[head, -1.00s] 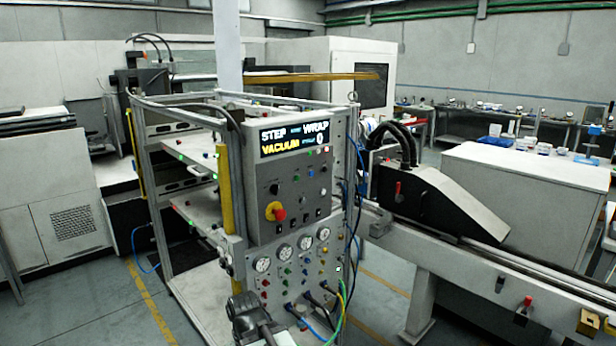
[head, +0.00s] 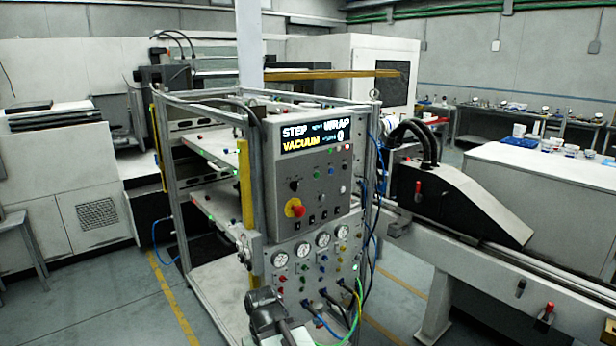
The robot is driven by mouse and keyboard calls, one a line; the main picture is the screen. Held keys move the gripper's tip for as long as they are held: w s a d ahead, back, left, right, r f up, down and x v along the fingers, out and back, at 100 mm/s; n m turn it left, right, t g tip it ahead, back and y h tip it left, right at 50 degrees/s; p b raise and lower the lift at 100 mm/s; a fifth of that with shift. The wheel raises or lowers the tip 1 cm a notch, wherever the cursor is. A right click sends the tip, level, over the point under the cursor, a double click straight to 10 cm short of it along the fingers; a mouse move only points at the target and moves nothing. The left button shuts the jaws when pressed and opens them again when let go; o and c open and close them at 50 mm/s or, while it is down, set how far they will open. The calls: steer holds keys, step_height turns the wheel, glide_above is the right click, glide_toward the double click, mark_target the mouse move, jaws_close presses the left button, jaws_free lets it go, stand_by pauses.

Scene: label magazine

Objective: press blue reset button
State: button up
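A grey control box (head: 313,190) stands on a metal frame, with a lit display (head: 315,135) reading "STEP", "WRAP" and "VACUUM". A small blue button (head: 331,171) sits on its face, right of a green one (head: 317,173). Other small blue spots show on the lower gauge panel; any label reading reset is too small to read. My gripper (head: 265,300), dark grey, shows at the bottom, in front of the lower panel's left side and below the control box. It appears apart from the blue button. Its fingers cannot be made out clearly.
A red emergency knob on a yellow base (head: 294,208) is left of the box's centre. Gauges (head: 302,249), cables (head: 355,305) and a yellow post (head: 246,190) surround the panel. A conveyor rail (head: 500,260) runs at right. Floor is clear at lower left.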

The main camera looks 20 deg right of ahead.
jaws_close()
stand_by(1.9)
